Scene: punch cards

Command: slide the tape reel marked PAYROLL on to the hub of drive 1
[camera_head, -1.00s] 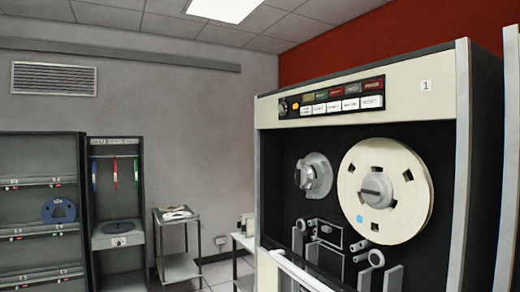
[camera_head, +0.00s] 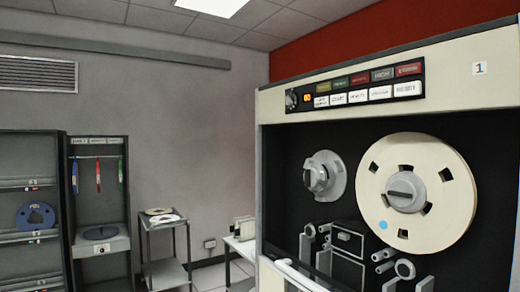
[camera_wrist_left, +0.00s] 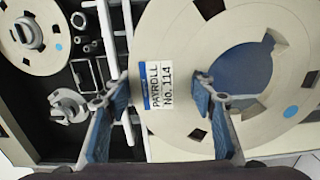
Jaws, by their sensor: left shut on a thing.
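The cream PAYROLL reel (camera_wrist_left: 185,125), labelled PAYROLL No. 114, fills much of the left wrist view. My left gripper (camera_wrist_left: 161,82) is shut on it, with a blue-padded finger on each side of the label. Drive 1 (camera_head: 375,105), marked 1, stands at the right in the head view. Its left hub (camera_head: 324,175) is bare and also shows at the left of the left wrist view (camera_wrist_left: 68,105). The held reel is apart from this hub in the picture; the depth between them is hard to tell. My right gripper is not in view.
Another cream reel (camera_head: 440,180) sits on the drive's right hub. Tape guides and small blocks (camera_head: 347,240) lie below the hubs. A trolley (camera_head: 166,272), a rack with a blue reel (camera_head: 36,216) and a cabinet (camera_head: 102,245) stand at the left.

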